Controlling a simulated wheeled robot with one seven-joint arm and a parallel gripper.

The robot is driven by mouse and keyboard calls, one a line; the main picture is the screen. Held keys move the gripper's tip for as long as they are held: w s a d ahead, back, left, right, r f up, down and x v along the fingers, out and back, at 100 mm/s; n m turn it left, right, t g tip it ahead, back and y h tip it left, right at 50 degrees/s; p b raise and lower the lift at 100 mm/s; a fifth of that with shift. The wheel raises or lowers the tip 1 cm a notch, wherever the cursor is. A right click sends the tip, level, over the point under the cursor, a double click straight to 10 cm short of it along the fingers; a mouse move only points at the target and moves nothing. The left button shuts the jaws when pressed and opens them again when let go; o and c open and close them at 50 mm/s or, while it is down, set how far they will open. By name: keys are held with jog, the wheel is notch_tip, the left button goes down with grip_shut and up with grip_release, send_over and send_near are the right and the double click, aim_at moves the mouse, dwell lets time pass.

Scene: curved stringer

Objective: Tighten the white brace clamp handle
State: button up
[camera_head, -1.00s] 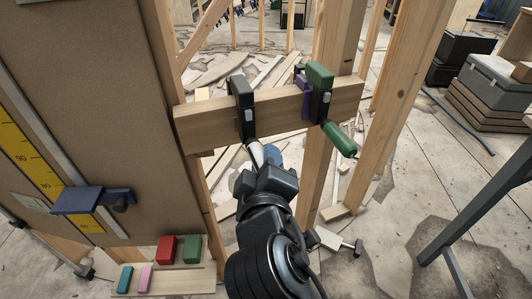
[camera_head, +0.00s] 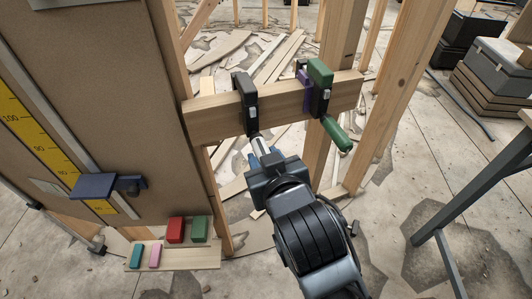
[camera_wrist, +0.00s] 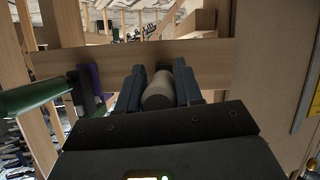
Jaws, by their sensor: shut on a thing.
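The brace clamp (camera_head: 245,101) with dark jaws sits on the left part of the horizontal wooden brace (camera_head: 215,118). Its pale handle (camera_head: 261,145) points down towards my gripper (camera_head: 266,160). In the wrist view the rounded end of the handle (camera_wrist: 158,92) lies between the two dark blue fingers of my gripper (camera_wrist: 160,84), which are shut on it. The far part of this clamp is hidden behind the handle and fingers in the wrist view.
A second clamp with a green jaw (camera_head: 320,75) and green handle (camera_head: 336,133) grips the brace to the right. A tall brown panel (camera_head: 110,90) stands left. Coloured blocks lie on a board (camera_head: 205,258) below it. A grey metal frame (camera_head: 470,200) stands right.

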jog(key=shift+f+m, duration=0.15)
jog(key=shift+m, duration=0.25)
jog(key=shift+y, duration=0.3)
jog(key=o, duration=1)
jog(key=shift+c, duration=0.2)
jog(key=shift+s, duration=0.1)
jog(key=v, duration=0.7)
jog(key=shift+s+r, duration=0.25)
jog(key=shift+r, duration=0.05)
jog(key=shift+d, duration=0.1)
jog(key=s+d, duration=0.2)
jog(key=s, duration=0.5)
jog(key=shift+d+p, duration=0.3)
